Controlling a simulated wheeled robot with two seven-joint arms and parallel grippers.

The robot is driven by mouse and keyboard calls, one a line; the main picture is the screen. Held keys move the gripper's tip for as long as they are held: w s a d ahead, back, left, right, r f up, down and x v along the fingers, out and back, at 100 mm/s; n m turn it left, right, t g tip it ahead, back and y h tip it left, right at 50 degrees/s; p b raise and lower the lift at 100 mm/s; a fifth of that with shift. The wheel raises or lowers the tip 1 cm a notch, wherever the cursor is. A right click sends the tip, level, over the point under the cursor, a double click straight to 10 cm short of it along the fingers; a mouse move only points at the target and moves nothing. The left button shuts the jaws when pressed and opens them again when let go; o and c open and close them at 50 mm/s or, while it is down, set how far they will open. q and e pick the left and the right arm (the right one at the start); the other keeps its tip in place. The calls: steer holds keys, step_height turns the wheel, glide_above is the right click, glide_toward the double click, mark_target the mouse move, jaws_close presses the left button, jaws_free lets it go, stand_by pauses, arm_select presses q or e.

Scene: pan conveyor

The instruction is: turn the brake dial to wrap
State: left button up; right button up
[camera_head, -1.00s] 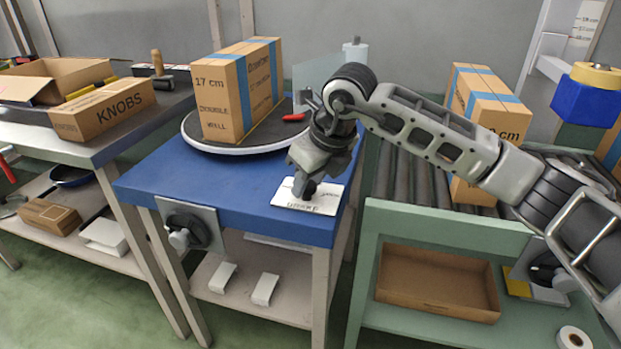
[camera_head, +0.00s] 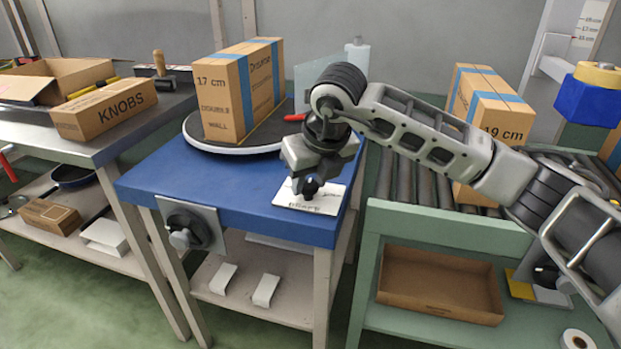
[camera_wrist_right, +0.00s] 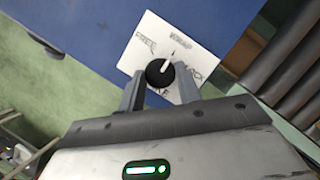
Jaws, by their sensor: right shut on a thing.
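The brake dial is a round black knob (camera_wrist_right: 159,73) with a white pointer mark, on a white plate (camera_wrist_right: 205,32) lettered FREE, WRAP and LOCK. In the right wrist view the pointer slants up and right, roughly toward WRAP. My right gripper (camera_wrist_right: 161,88) is shut on the knob, one finger on each side. In the head view the right gripper (camera_head: 310,186) points down at the knob. The plate (camera_head: 330,204) lies at the front right corner of the blue table (camera_head: 240,205). My left gripper is not in view.
A 17 cm box (camera_head: 220,105) stands on the round turntable (camera_head: 205,147) behind the gripper. A roller conveyor (camera_head: 410,190) with a 19 cm box (camera_head: 492,105) is at the right. A second black knob (camera_head: 188,230) is on the table's front.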

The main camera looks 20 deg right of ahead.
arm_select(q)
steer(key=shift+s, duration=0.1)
arm_select(e)
steer(key=o, duration=1)
steer(key=shift+c, duration=0.2)
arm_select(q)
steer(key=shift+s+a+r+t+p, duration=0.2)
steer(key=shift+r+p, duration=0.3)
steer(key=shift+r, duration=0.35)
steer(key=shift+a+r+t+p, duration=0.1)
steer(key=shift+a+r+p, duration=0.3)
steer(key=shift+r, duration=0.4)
arm_select(e)
steer(key=v, duration=1.6)
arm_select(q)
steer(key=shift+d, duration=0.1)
arm_select(e)
steer(key=shift+w, duration=0.1)
